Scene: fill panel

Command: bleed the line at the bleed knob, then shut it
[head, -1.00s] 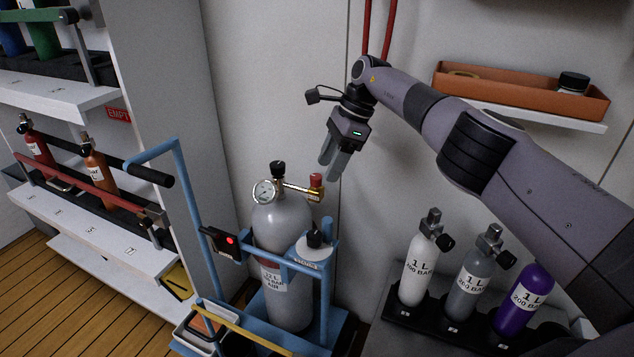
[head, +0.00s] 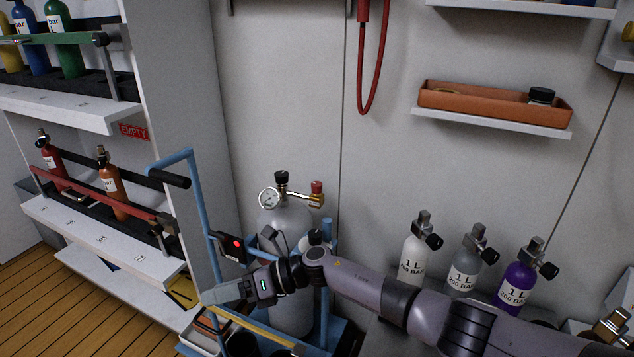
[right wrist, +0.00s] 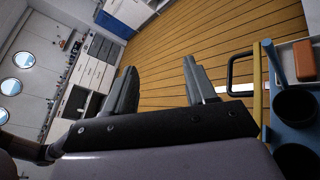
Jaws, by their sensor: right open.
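A large grey cylinder (head: 288,214) stands in a blue cart. On its top are a black valve knob (head: 281,177), a round gauge (head: 269,197) and a brass fitting (head: 302,199) ending in a red knob (head: 317,187). A black knob (head: 315,238) sits lower on the cart, partly hidden by my right arm. I cannot read which knob is the bleed knob. My right gripper (head: 215,293) is low in front of the cylinder, pointing left, apart from these knobs. In the right wrist view its fingers (right wrist: 160,68) are open and empty above the floor. My left gripper is not in view.
The cart's blue handle (head: 190,190) and a box with a red light (head: 235,244) stand beside the gripper. Small white, grey and purple cylinders (head: 518,285) stand at right. A red hose (head: 363,80) hangs on the wall. The wooden floor (head: 75,315) is clear at left.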

